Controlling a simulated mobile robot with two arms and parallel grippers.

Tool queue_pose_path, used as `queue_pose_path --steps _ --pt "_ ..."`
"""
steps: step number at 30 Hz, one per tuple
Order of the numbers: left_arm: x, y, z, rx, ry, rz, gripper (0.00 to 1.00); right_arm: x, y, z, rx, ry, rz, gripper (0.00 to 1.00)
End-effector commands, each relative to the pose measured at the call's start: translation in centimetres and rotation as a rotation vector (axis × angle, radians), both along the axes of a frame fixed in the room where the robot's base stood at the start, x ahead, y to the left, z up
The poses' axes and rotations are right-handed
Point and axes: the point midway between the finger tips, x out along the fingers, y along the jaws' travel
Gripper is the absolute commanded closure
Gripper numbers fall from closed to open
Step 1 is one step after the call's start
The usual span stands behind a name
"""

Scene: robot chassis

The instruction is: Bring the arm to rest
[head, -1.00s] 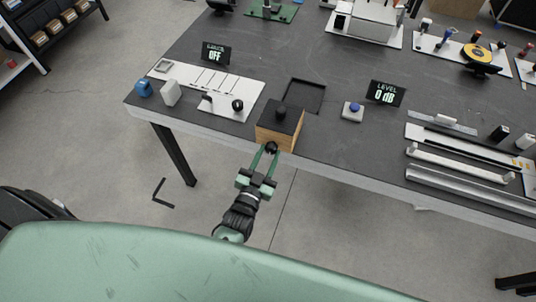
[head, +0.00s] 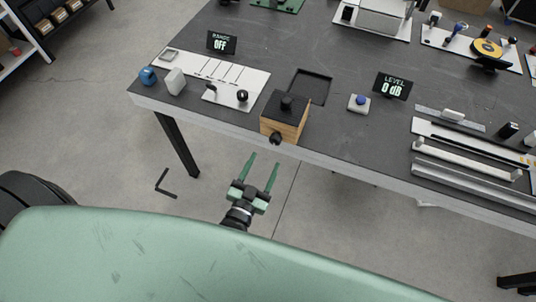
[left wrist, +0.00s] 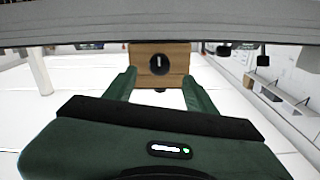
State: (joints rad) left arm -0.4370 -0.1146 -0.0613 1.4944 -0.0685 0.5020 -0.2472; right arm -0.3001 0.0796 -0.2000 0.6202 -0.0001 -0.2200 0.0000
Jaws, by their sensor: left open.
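My left gripper (head: 262,172) is open and empty in the head view, in front of the table's near edge. Its two green fingers are spread and point toward a wooden box (head: 284,124) with a dark lid and a black knob (head: 276,138) on its front. A clear gap lies between the fingertips and the knob. In the left wrist view the wooden box (left wrist: 178,57) and its round black knob (left wrist: 159,64) show ahead, between the open fingers (left wrist: 158,82). My right gripper is not in view.
The dark table (head: 330,125) holds the RANGE display (head: 222,42), the LEVEL display (head: 391,86), a blue-topped button (head: 359,103), a shallow black tray (head: 310,86) and rails at the right.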

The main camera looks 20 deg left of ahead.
Motion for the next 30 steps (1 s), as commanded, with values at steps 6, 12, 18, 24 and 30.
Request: queue_pose_path --steps 6,12,18,24,30 --pt "-0.9 0.0 0.1 0.0 -0.002 0.0 0.44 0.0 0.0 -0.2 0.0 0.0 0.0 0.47" --pt "-0.9 0.0 0.1 0.0 -0.002 0.0 0.44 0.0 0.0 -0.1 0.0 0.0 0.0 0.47" --pt "-0.9 0.0 0.1 0.0 -0.002 0.0 0.44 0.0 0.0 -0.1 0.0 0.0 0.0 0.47" --pt "-1.3 -0.3 -2.3 -0.005 0.061 -0.015 0.44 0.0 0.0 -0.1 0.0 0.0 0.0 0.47" --pt "-5.3 -1.1 -13.8 -0.021 0.384 -0.07 0.44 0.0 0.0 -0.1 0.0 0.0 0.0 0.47"
